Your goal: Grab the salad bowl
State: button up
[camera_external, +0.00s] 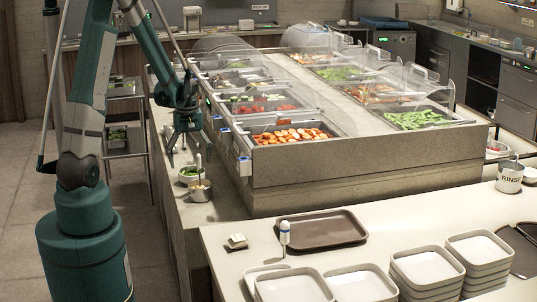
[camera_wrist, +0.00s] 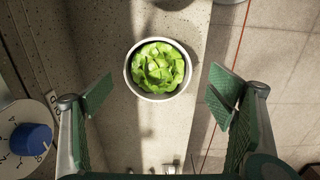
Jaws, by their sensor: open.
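The salad bowl (camera_wrist: 133,82) is a round, pale bowl filled with green leaves. In the wrist view it sits on the speckled counter, upper middle, ahead of and between my fingers. In the external view the bowl (camera_external: 190,180) with green content stands on the narrow counter left of the food bar. My gripper (camera_wrist: 160,97) is open and empty, with a green-padded finger on each side of the picture. In the external view my gripper (camera_external: 183,150) points down above the counter, a little behind the bowl and not touching it.
A small bowl with pale content (camera_external: 200,192) stands just in front of the salad bowl, with a utensil upright. The food bar (camera_external: 330,170) rises close on the right. A dial with a blue knob (camera_wrist: 30,139) is at left. The counter edge drops to floor tiles (camera_wrist: 285,65).

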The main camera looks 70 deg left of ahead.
aim_at(192, 174)
jog(key=shift+f, duration=0.1)
jog(key=shift+w+f+b, duration=0.2)
jog(key=shift+f+b, duration=0.2)
jog(key=shift+f, duration=2.1)
jog(key=c, duration=1.1)
